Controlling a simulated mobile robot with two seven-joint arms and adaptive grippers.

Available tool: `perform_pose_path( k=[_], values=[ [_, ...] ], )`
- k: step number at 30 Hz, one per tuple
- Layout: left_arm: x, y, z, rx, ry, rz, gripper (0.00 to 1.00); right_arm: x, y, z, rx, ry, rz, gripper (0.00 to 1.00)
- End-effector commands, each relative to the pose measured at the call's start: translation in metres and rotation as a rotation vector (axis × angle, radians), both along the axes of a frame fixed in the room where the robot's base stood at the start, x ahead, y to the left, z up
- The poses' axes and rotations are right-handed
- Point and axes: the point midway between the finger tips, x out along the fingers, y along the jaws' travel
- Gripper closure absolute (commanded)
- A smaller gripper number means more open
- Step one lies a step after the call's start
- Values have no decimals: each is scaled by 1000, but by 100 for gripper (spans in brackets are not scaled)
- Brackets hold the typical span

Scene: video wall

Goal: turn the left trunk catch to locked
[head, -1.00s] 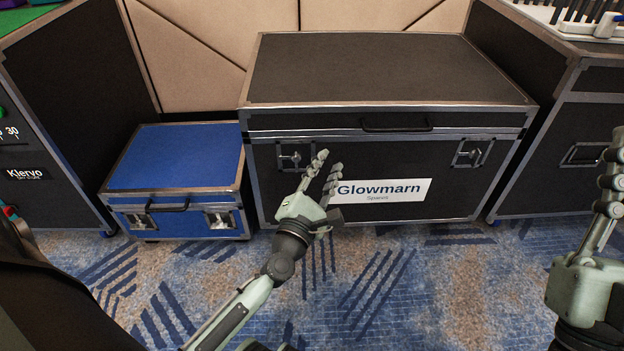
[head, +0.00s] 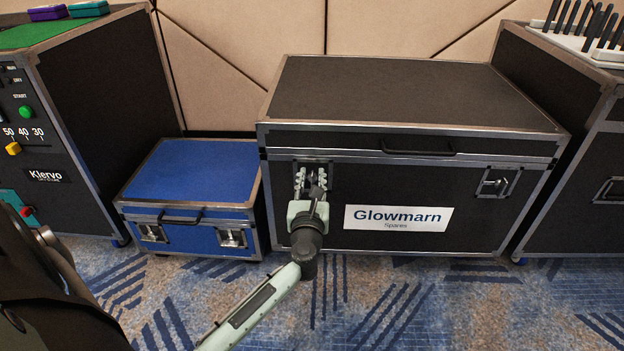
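The black Glowmarn trunk (head: 400,183) stands shut on the carpet, with silver edging and a white label. Its left catch is mostly hidden behind my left gripper (head: 312,178), whose fingers point at the trunk front over the catch plate. The two fingers show a gap between them and look open. Whether they touch the catch's handle cannot be seen. The right catch (head: 497,182) is in plain view on the trunk front. My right gripper is out of view.
A small blue case (head: 190,185) with its own catches stands left of the trunk. A black Klervo cabinet (head: 95,110) with knobs and buttons is at the far left. Another black case (head: 570,170) is at the right. Patterned carpet (head: 400,310) lies clear in front.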

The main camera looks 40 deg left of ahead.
Motion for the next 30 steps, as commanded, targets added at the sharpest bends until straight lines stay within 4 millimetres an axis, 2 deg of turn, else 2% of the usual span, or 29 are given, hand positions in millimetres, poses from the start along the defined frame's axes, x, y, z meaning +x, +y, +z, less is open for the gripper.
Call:
perform_pose_path(
  k=[6, 13, 30],
  values=[
    [0, 0, 0, 1, 0, -1, 73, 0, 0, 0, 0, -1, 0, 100],
    [0, 0, 0, 1, 0, -1, 100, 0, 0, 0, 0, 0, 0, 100],
    [1, -2, 3, 66, 42, 0, 100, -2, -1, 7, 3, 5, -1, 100]
  ],
)
